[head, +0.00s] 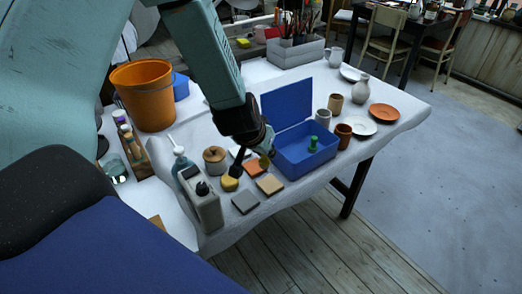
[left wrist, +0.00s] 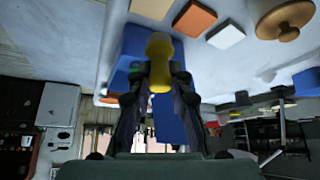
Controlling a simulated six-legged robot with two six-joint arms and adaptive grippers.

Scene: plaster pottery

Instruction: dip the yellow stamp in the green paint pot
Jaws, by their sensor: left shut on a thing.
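My left gripper (head: 254,165) is above the table, left of the open blue box (head: 300,165). It is shut on the yellow stamp (left wrist: 159,62), which sits between the fingers in the left wrist view. In the head view, a small yellow part of it (head: 264,161) shows at the fingertips. A small green object (head: 313,143) stands inside the blue box. It also shows beside the fingers in the left wrist view (left wrist: 135,68). I cannot tell whether it is the green paint pot. My right gripper is not in view.
A grey tile (head: 245,202), a tan tile (head: 270,185) and a yellow lump (head: 230,184) lie near the gripper. A lidded pot (head: 214,157) and bottles stand left. Brown cups (head: 343,136) and plates are right of the box, whose lid (head: 288,103) stands up behind.

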